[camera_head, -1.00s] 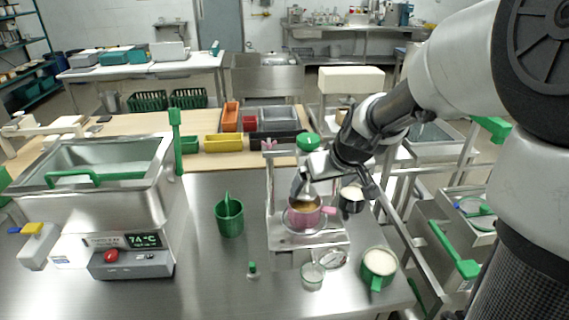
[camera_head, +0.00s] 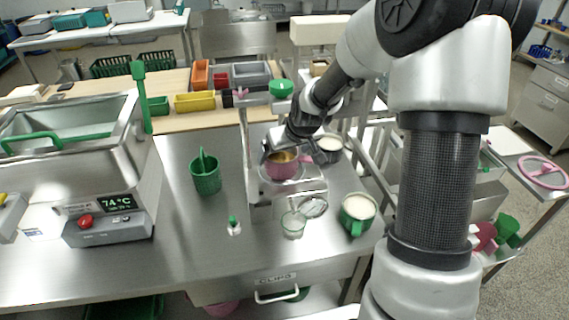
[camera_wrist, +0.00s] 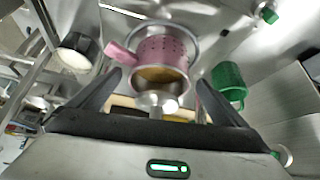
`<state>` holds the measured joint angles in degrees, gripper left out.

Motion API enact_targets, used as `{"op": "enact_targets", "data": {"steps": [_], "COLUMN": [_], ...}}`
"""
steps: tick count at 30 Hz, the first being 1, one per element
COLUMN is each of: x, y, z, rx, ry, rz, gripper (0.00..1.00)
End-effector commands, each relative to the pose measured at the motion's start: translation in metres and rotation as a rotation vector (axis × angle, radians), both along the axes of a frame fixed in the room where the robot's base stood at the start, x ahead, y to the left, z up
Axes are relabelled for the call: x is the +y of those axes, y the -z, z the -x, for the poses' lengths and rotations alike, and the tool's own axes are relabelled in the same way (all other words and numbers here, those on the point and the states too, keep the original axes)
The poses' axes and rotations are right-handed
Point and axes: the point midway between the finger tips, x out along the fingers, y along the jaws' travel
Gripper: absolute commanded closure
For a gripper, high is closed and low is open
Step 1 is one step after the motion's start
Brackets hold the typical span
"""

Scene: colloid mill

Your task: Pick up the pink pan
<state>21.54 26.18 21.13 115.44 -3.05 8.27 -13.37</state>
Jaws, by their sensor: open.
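The pink pan (camera_head: 283,170) sits upright on the metal mill stand (camera_head: 290,194), with its short handle pointing right in the head view. In the wrist view the pan (camera_wrist: 165,50) is perforated-looking, has yellow-brown contents, and its handle points left. My gripper (camera_head: 272,147) is at the pan's rim in the head view and partly hides it. In the wrist view my gripper (camera_wrist: 160,80) is open, with one finger to each side of the pan's near edge. A shiny metal spout-like part (camera_wrist: 157,101) shows between the fingers. I cannot tell whether the fingers touch the pan.
A dark pot of white stuff (camera_head: 328,147) stands close right of the pan. A green holder (camera_head: 205,176) is left. Bare steel lies between.

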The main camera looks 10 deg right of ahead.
Motion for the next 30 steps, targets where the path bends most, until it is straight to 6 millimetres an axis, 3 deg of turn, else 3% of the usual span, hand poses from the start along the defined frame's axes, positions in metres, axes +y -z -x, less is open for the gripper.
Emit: {"op": "enact_targets", "data": {"steps": [4, 13, 23, 30], "x": [0.003, 0.002, 0.002, 0.003], "y": [0.017, 0.019, 0.019, 0.017], "z": [-0.01, -0.012, -0.013, -0.013], "rx": [0.001, -0.001, -0.001, -0.001], "ry": [-0.001, 0.001, 0.001, 0.0], "rz": [0.0, 0.001, 0.001, 0.0], "gripper": [0.03, 0.05, 0.6, 0.6]}}
